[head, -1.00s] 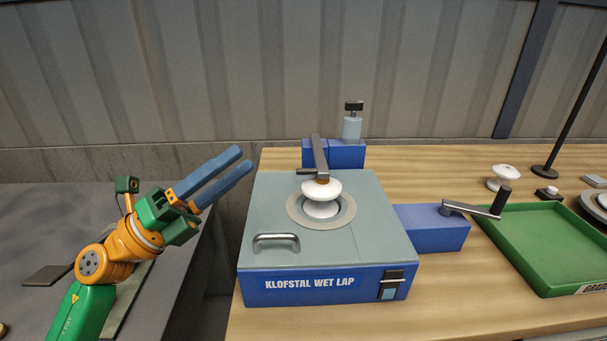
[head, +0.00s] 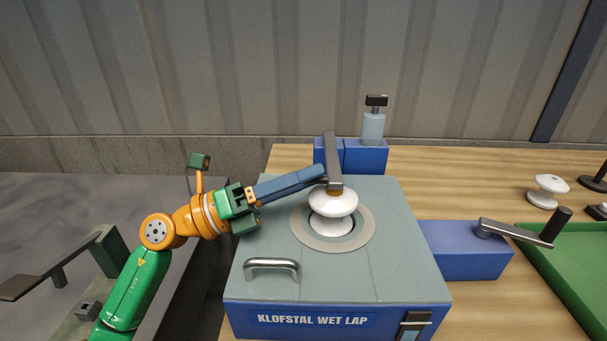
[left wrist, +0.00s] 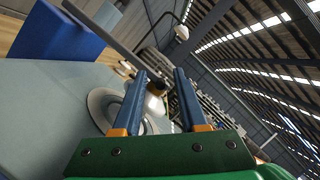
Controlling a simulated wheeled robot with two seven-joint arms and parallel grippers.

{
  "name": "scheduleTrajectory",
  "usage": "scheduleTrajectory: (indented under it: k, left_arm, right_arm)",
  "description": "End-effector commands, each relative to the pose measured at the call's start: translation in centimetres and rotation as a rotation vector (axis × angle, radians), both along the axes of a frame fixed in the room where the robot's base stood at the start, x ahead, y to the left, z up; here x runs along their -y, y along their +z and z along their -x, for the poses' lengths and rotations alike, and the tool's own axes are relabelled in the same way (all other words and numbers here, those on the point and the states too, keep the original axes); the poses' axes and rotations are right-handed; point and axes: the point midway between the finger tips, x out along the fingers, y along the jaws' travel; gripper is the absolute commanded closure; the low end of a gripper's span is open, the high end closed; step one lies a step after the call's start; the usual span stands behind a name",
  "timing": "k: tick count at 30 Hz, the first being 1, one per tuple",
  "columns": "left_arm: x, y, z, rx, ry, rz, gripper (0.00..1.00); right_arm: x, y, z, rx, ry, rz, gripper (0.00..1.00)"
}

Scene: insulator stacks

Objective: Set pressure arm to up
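The pressure arm (head: 333,160) is a grey bar running forward from a blue block (head: 351,156) at the back of the lapping machine (head: 390,240). It is lowered, with its front end over a white insulator (head: 333,201) on the round plate (head: 300,232). My left gripper (head: 322,172) reaches in from the left, fingertips at the arm's front part. In the left wrist view the fingers (left wrist: 160,78) are apart, with the arm's end and the white insulator (left wrist: 154,106) showing between or beyond them. I cannot tell whether they touch the arm. My right gripper is not in view.
A metal handle (head: 272,264) sticks up at the machine's front left. A blue box (head: 465,256) with a crank (head: 520,232) stands at the right, beside a green tray (head: 575,270). Another white insulator (head: 547,191) is on the wooden table. A bottle (head: 373,126) stands behind.

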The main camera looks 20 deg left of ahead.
Motion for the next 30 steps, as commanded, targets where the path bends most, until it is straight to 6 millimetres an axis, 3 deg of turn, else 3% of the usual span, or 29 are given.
scheduleTrajectory:
  k: [1, 4, 30]
  left_arm:
    - [0.00, -0.02, 0.00, 0.000, 0.000, 0.000, 0.74]
    - [-0.01, -0.01, 0.02, 0.000, 0.000, 0.000, 1.00]
    - [-0.07, 0.06, 0.00, 0.001, 0.002, 0.003, 1.00]
  right_arm:
    - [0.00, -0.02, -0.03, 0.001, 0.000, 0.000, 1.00]
    - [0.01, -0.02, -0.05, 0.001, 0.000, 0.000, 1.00]
    - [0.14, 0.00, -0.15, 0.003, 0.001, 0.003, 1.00]
